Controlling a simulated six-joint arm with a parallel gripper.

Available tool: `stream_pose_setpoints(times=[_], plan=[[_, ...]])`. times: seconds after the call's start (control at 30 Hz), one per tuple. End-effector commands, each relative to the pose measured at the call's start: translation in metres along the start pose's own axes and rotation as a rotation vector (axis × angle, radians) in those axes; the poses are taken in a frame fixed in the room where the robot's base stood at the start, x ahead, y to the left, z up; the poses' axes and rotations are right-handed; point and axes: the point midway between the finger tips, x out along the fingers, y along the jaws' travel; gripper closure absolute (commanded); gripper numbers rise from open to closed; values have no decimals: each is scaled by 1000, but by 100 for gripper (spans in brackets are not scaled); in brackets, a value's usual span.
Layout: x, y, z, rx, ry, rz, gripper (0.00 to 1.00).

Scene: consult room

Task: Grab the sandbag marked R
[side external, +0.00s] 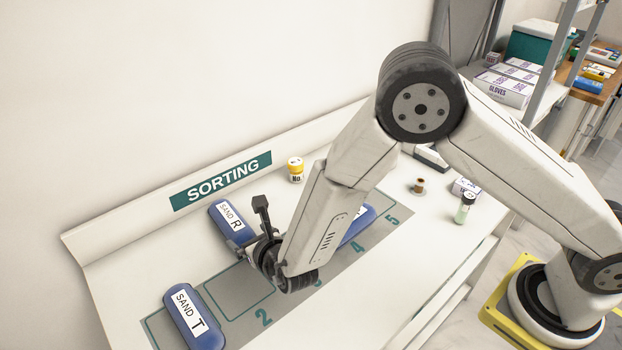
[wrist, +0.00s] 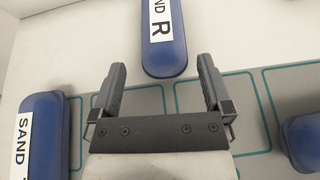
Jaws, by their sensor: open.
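The sandbag marked R (side external: 224,226) is a blue rounded bag with a white label. It lies by the back board, beyond the grey mat, and shows at the top middle of the wrist view (wrist: 164,60). My gripper (wrist: 161,68) is open and empty, with its two fingers pointing toward the near end of that bag. In the wrist view the bag's near end appears between the fingertips, with no contact visible. In the side view my wrist hides much of the gripper.
Another blue sandbag marked T (side external: 205,335) lies on the left of the grey mat (side external: 222,275) with outlined numbered slots. A third blue bag (side external: 358,226) is partly behind my arm. A yellow-lidded container (side external: 295,168) stands by the SORTING sign (side external: 222,182). Small items stand at right.

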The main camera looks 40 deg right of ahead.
Motion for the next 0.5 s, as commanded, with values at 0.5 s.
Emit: stream_pose_setpoints(times=[0.5], plan=[[18,-1,0,1,-1,-1,0]])
